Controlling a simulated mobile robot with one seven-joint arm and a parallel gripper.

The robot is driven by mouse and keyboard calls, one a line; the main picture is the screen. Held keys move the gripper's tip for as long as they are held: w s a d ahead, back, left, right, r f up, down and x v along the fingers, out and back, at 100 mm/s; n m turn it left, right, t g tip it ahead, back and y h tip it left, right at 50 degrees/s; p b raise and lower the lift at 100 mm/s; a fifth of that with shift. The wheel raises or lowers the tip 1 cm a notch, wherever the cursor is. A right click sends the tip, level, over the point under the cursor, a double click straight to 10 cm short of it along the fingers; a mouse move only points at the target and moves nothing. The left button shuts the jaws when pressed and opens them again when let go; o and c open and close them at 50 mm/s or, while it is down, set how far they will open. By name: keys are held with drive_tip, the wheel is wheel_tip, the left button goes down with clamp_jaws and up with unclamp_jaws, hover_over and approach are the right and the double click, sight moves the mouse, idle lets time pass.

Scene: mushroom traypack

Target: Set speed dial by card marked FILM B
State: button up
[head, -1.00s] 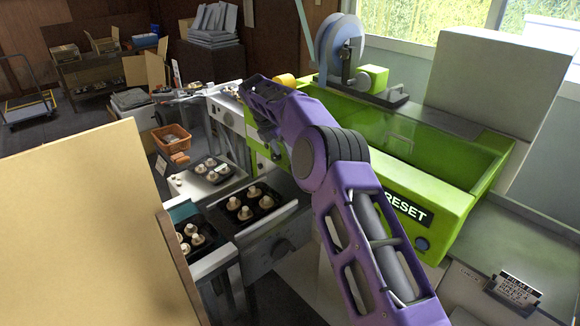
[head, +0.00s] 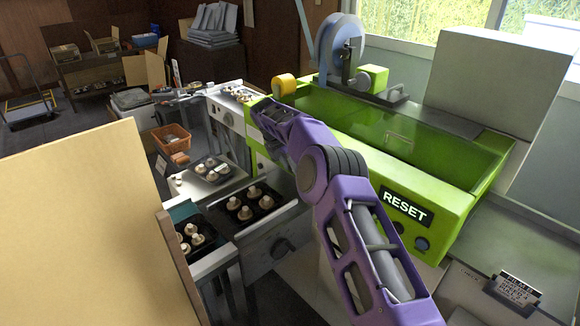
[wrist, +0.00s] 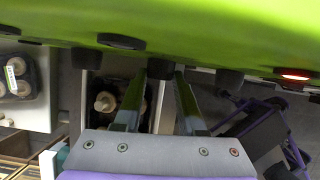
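The green wrapping machine (head: 440,190) carries a RESET label (head: 404,206) on its front. Its green face fills the top of the wrist view, with several dark round knobs along it. One dark knob (wrist: 160,68) lies between the tips of my gripper (wrist: 161,82), whose two fingers stand apart. I cannot tell whether they touch it. In the head view my arm hides the fingers and that knob. A small black-and-white card (head: 516,289) stands at the lower right; its print is too small to read surely.
A red-lit button (wrist: 292,74) is right of the knob. Dark trays of mushrooms (head: 246,204) lie left of and below my arm. A tan panel (head: 80,230) blocks the left foreground. An orange basket (head: 172,138) is behind.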

clamp_jaws()
drive_tip(key=shift+s+d+f+t+y+b, duration=0.1)
drive_tip(key=shift+t+y+b, duration=0.3)
drive_tip(key=shift+b, duration=0.8)
drive_tip(key=t+y+b, duration=0.1)
drive_tip(key=b, duration=0.3)
drive_tip(key=m+t+y+b, duration=0.1)
drive_tip(key=t+y+b, duration=0.1)
drive_tip(key=b, duration=0.2)
drive_tip(key=shift+s+d+f, duration=0.1)
drive_tip(key=shift+s+d, duration=0.1)
drive_tip(key=shift+t, duration=0.3)
drive_tip(key=o, duration=0.6)
unclamp_jaws()
